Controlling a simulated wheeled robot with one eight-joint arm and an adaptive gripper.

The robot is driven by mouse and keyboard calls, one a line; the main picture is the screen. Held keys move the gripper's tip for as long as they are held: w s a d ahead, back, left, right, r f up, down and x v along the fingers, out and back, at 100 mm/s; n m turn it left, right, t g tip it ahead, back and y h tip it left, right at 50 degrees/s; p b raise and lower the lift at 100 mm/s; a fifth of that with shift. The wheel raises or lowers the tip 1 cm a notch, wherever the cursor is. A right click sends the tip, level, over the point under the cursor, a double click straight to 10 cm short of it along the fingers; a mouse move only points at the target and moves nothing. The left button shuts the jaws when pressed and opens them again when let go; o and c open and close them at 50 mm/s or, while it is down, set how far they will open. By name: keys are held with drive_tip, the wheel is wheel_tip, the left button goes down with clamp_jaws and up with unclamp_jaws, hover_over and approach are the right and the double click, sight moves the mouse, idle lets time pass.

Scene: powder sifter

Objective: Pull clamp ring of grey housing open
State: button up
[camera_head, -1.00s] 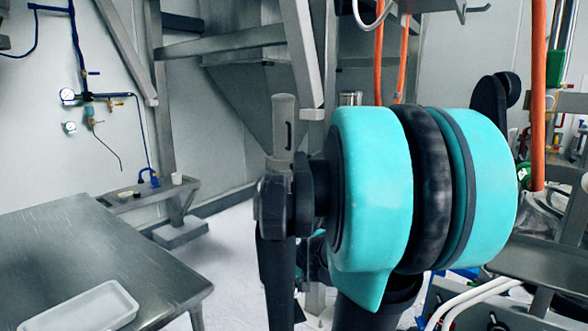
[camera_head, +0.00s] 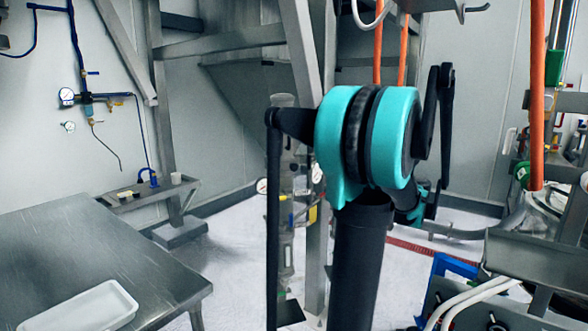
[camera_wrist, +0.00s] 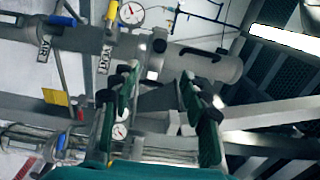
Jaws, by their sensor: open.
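In the wrist view, a grey cylindrical housing (camera_wrist: 215,66) lies across the upper middle of the picture, joined to grey pipework on its left. Dark fittings show near its left end; I cannot tell clearly which part is the clamp ring. My gripper (camera_wrist: 159,77) is open, its green-padded fingers apart with nothing held between them. The fingertips appear below the housing in the picture; I cannot tell the distance. In the head view, my arm hides much of the pipework, and my gripper cannot be made out.
A gauge (camera_wrist: 131,13) and a yellow tag (camera_wrist: 56,97) sit by the pipework. In the head view, a steel table (camera_head: 95,250) with a white tray (camera_head: 85,308) stands at left. Steel frame posts (camera_head: 300,50) stand behind my arm. Hoses and equipment crowd the right; some floor is open.

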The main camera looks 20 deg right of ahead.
sight(296, 167)
drive_tip(key=x, duration=1.6)
clamp_jaws()
